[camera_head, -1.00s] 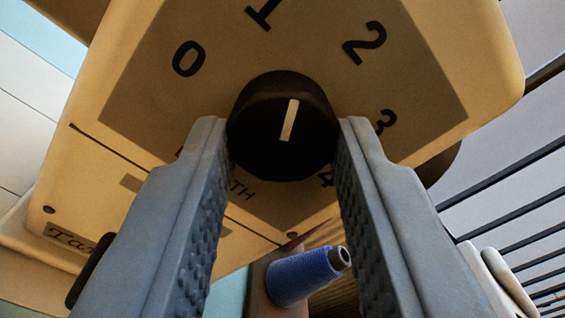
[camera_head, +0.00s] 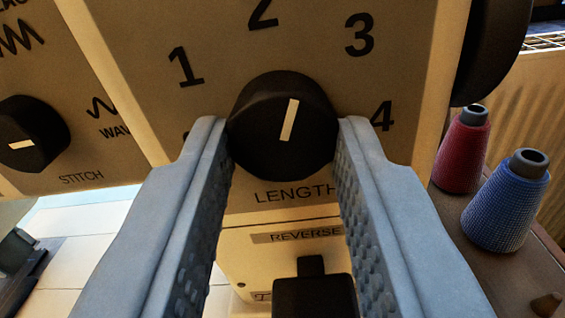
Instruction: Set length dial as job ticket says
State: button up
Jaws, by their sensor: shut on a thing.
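The black length dial (camera_head: 265,150) sits in the middle of the view on the cream sewing machine panel (camera_head: 130,50), above the word LENGTH. My gripper (camera_head: 284,140) is shut on it, one finger on its left side and one on its right. Its white pointer mark (camera_head: 289,120) aims up and slightly right, about midway between the numbers 2 (camera_head: 262,13) and 3 (camera_head: 360,35). Numbers 1 and 4 also show; 0 is mostly hidden behind the left finger. The job ticket is not in view.
A black stitch dial (camera_head: 35,130) with its own white mark is at the left. Below is a black lever (camera_head: 313,290) under a REVERSE label. A red thread spool (camera_head: 460,150) and a blue one (camera_head: 505,200) stand at the right, near a black round part (camera_head: 490,45).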

jog(key=m, duration=0.5)
jog(key=shift+a+f, duration=0.1)
jog(key=shift+f, duration=0.05)
jog(key=shift+m, duration=0.3)
dwell(0.3)
jog(key=o, duration=1)
jog(key=shift+c, duration=0.2)
jog(key=s+a, duration=0.3)
jog(key=s, duration=1.4)
jog(key=shift+s+a, duration=0.1)
jog(key=s+a+r+n, duration=0.4)
jog(key=s+a+r, duration=0.7)
jog(key=a+r, duration=0.3)
jog(key=s+a+r+n+y, duration=0.1)
jog(key=s+a+n, duration=0.1)
jog(key=s, duration=0.4)
jog(key=s+a+r+n+y, duration=0.1)
jog(key=s+a+r, duration=0.1)
jog(key=s+a, duration=0.2)
jog(key=s+a+r+n+y, duration=0.1)
jog(key=s+a, duration=0.3)
jog(key=s, duration=0.4)
jog(key=shift+s+r+n, duration=0.4)
jog(key=shift+n, duration=0.4)
